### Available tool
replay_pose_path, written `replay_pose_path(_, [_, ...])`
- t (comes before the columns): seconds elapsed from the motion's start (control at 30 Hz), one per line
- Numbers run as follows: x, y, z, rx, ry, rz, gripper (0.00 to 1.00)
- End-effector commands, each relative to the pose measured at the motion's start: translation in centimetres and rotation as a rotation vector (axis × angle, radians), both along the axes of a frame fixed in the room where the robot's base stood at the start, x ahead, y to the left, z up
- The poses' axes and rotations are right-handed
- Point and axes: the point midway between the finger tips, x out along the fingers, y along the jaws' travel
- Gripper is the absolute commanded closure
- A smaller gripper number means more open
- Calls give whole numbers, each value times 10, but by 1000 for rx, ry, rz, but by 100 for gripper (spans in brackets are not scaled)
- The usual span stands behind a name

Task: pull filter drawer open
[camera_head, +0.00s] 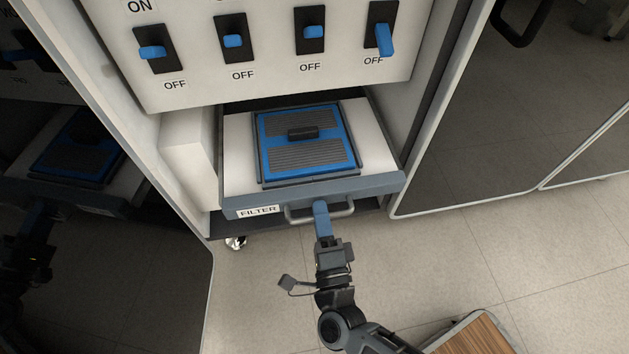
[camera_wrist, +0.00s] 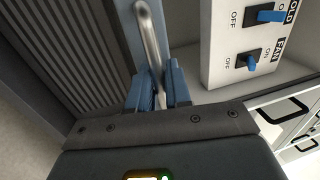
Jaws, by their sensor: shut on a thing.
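The filter drawer (camera_head: 375,184) is pulled partly out of the white cabinet, below the switch panel. Its grey front carries a FILTER label (camera_head: 258,212) and a grey bar handle (camera_head: 343,209). A blue-framed filter (camera_head: 262,142) with grey ribbed panels and a black grip lies in the drawer. My gripper (camera_head: 321,209) is shut on the handle, with its blue fingers around the bar near its middle. In the wrist view the handle (camera_wrist: 150,38) runs down between the two blue fingers (camera_wrist: 159,88), which hide part of it.
The switch panel (camera_head: 190,83) with blue switches overhangs the drawer. A dark glossy door (camera_head: 120,270) stands at left, and dark cabinet doors (camera_head: 490,120) stand at right. A wood-topped piece (camera_head: 475,338) is at lower right. Tiled floor (camera_head: 460,260) in front is clear.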

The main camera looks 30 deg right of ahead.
Motion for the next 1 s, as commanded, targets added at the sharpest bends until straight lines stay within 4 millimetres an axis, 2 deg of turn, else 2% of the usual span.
replay_pose_path(0.03, [-15,4,-1,0,5,1,100])
replay_pose_path(0.1, [-30,9,-1,1,6,1,100])
replay_pose_path(0.4, [-80,25,-2,0,4,-1,100])
replay_pose_path(0.63, [-95,30,-2,0,3,0,100])
replay_pose_path(1.0, [-97,31,-2,0,2,0,100])
